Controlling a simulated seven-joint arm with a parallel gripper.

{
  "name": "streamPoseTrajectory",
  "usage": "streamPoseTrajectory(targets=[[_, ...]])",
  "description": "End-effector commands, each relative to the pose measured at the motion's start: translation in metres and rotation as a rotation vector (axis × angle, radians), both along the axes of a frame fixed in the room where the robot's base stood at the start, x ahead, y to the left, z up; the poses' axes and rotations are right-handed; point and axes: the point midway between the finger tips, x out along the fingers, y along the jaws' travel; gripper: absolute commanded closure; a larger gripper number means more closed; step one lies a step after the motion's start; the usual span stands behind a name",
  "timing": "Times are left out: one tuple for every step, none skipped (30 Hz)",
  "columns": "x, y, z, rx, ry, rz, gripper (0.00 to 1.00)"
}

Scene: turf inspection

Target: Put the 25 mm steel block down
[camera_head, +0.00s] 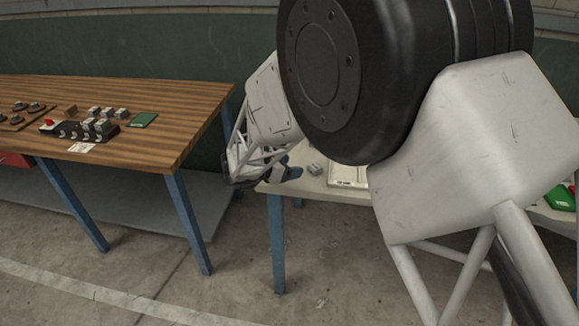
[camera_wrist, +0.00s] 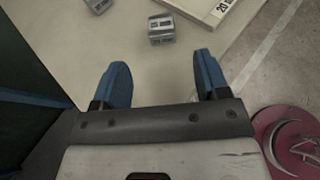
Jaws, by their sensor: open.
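A small grey steel block (camera_wrist: 161,28) sits on the pale tabletop, beyond my fingertips in the wrist view. A small grey block (camera_head: 314,168) also shows on the pale table in the head view, just right of my gripper. I cannot read a size on it. My gripper (camera_wrist: 163,75) is open, with its two blue fingers apart and nothing between them. In the head view my gripper (camera_head: 287,173) is low over the left end of the pale table, partly hidden by my arm.
A shallow pale tray (camera_wrist: 202,8) with partly visible lettering lies beyond the block. Another grey object (camera_wrist: 98,4) is cut off at the top edge. A wooden bench (camera_head: 150,145) at left holds several small blocks and a dark fixture (camera_head: 75,131). A green object (camera_head: 560,197) lies far right.

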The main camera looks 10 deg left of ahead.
Motion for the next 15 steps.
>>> streamPoseTrajectory(targets=[[0.0, 0.0, 0.0, 0.0, 0.0, 0.0, 0.32], [0.0, 0.0, 0.0, 0.0, 0.0, 0.0, 0.32], [0.0001, -0.0001, 0.0001, 0.0, 0.0, 0.0, 0.32], [0.0001, -0.0001, 0.0001, 0.0, 0.0, 0.0, 0.32], [0.0001, -0.0001, 0.0, 0.0, 0.0, 0.0, 0.32], [0.0001, -0.0001, 0.0, 0.0, 0.0, 0.0, 0.32], [0.0001, -0.0001, 0.0, 0.0, 0.0, 0.0, 0.32], [0.0001, 0.0, 0.0, 0.0, 0.0, 0.0, 0.32], [0.0001, 0.0, 0.0, 0.0, 0.0, 0.0, 0.32], [0.0002, 0.0, 0.0001, 0.0, 0.0, 0.0, 0.32], [0.0002, 0.0, 0.0001, 0.0, 0.0, 0.0, 0.32], [0.0002, 0.0, 0.0001, 0.0, 0.0, 0.001, 0.32], [0.0004, -0.0002, 0.0006, 0.0, 0.0, 0.002, 0.32], [0.0008, -0.0005, 0.0012, 0.0, 0.002, 0.005, 0.32], [0.0018, -0.0014, 0.0028, -0.001, 0.004, 0.012, 0.32]])
